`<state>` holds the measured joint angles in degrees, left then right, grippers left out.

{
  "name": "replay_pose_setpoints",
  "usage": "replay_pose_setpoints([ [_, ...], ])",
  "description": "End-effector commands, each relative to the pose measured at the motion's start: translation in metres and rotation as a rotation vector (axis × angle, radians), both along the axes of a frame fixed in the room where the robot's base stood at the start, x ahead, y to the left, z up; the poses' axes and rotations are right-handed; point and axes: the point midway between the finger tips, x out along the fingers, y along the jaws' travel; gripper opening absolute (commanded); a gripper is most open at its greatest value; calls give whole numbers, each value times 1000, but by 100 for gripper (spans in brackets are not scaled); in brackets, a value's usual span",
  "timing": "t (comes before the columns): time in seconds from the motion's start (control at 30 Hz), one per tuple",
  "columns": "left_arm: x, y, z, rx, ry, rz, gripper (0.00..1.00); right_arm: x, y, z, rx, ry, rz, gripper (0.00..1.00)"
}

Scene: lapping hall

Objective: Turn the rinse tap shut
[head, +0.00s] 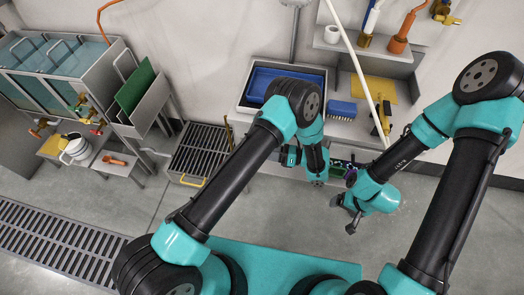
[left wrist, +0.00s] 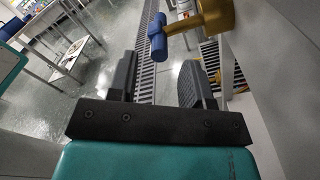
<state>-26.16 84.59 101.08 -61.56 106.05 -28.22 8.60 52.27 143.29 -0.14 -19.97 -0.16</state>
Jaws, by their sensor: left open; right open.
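A brass tap (left wrist: 212,17) with a blue handle (left wrist: 158,38) shows at the top of the left wrist view. The handle sits just beyond my left gripper (left wrist: 158,72), whose two dark fingers stand apart with nothing between them. In the head view I cannot pick this tap out; my left arm covers much of that area. My left gripper (head: 317,180) points down there, by the bench front. My right gripper (head: 344,214) is open and empty, low to the right of the left one.
A sink (head: 243,100) with blue inside and a blue brush (head: 342,108) are on the back bench. Tanks with several brass taps stand at the left. A slatted rack (head: 200,150) and a floor grate (head: 60,240) lie below. A pale pole (head: 355,60) slants behind my arms.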

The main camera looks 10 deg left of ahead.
Motion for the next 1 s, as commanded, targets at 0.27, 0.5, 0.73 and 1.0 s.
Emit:
replay_pose_setpoints([
  [0.27, 1, -47, 1, 0, -1, -1, 45, 0, 0, 0, 0, 0, 0, 84],
  [0.5, 1, -60, 1, 0, 0, 0, 45, 0, 0, 0, 0, 0, 0, 84],
  [0.73, 1, -59, 1, 1, 0, 1, 45, 0, 0, 0, 0, 0, 0, 84],
  [1.0, 1, -59, 2, -9, -4, 5, 45, 0, 0, 0, 0, 0, 0, 84],
])
